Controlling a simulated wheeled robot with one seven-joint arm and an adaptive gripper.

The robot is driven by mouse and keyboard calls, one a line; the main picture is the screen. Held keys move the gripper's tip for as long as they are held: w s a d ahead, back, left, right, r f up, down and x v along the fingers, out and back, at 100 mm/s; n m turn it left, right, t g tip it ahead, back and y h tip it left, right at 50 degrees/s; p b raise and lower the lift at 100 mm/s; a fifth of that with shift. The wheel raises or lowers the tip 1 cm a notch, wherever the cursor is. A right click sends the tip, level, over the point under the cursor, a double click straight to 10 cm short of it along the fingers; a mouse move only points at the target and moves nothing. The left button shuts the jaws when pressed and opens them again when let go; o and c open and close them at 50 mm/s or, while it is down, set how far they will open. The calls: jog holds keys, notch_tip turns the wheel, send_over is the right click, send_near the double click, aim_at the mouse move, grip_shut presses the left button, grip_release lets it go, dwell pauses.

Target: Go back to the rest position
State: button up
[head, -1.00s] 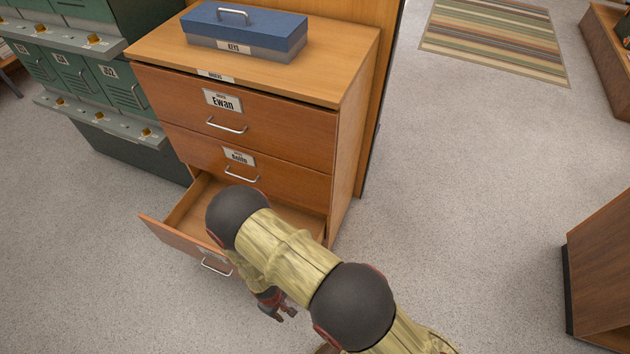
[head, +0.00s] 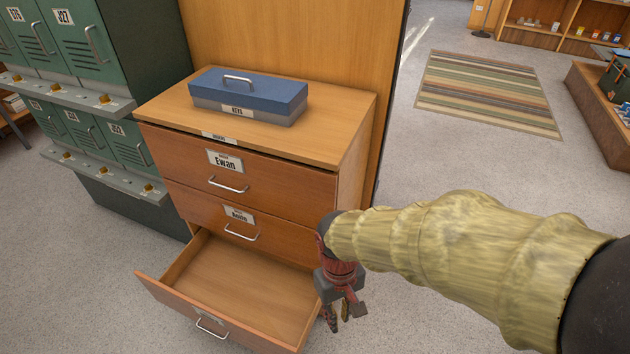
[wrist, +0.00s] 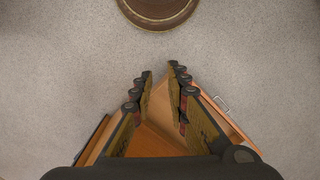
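My gripper (head: 345,312) hangs in front of the right side of the wooden drawer cabinet (head: 355,150), by the right edge of the open bottom drawer (head: 235,285). In the wrist view its two fingers (wrist: 160,72) stand apart with nothing between the tips, so it is open and empty. The bottom drawer is pulled out, and its visible inside is bare; it also shows behind the fingers in the wrist view (wrist: 155,142). My arm reaches in from the right and hides part of the cabinet's lower right side.
A blue and grey box labelled KEYS (head: 250,95) sits on the cabinet top. The Ewan drawer (head: 270,185) and the drawer below it are shut. Green lockers (head: 110,100) stand at left. A striped rug (head: 490,90) lies on open floor at the back right.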

jog(key=s+d+r+m+t, duration=0.1)
jog(key=d+r+m+t, duration=0.1)
jog(key=d+r, duration=0.5)
jog(key=s+d+r+m+t, duration=0.1)
jog(key=d+r+t, duration=0.4)
jog(key=r, duration=0.8)
jog(key=shift+s+d+m, duration=0.4)
jog(key=shift+d+m, duration=0.45)
jog(key=shift+m, duration=0.05)
jog(key=shift+a, duration=0.1)
